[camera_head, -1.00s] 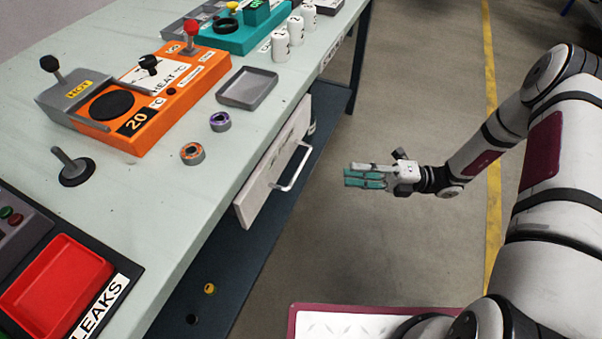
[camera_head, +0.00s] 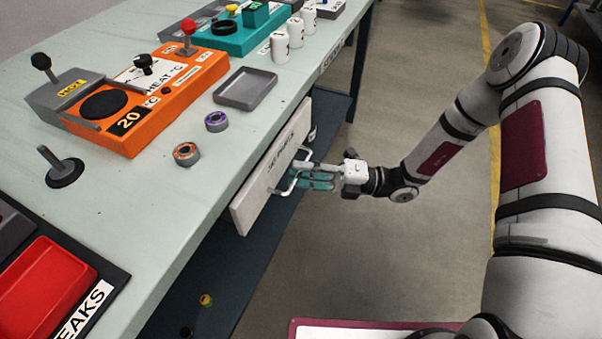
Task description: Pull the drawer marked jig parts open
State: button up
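The drawer (camera_head: 262,185) has a pale front with a dark label, too small to read surely, under the bench's front edge. Its light wire handle (camera_head: 283,190) stands out from the front. My gripper (camera_head: 306,176) is at the handle, with its teal-padded fingertips overlapping it in the picture. A gap shows between the fingers, and I cannot tell whether the handle bar lies between them or touches them. The drawer front looks close to the bench edge; how far it is out is hard to tell.
The bench top (camera_head: 150,215) carries an orange heater unit (camera_head: 165,100), a grey tray (camera_head: 245,88), two small rings (camera_head: 216,121) and a red bin (camera_head: 45,285). A dark lower shelf (camera_head: 225,275) runs below.

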jog(key=shift+a, duration=0.25)
grip_shut()
jog(key=s+d+p, duration=0.2)
jog(key=s+d, duration=0.2)
jog(key=d, duration=0.6)
jog(key=s+d+p, duration=0.3)
jog(key=d, duration=0.8)
jog(key=shift+s, duration=0.4)
jog(key=shift+d, duration=0.1)
grip_release()
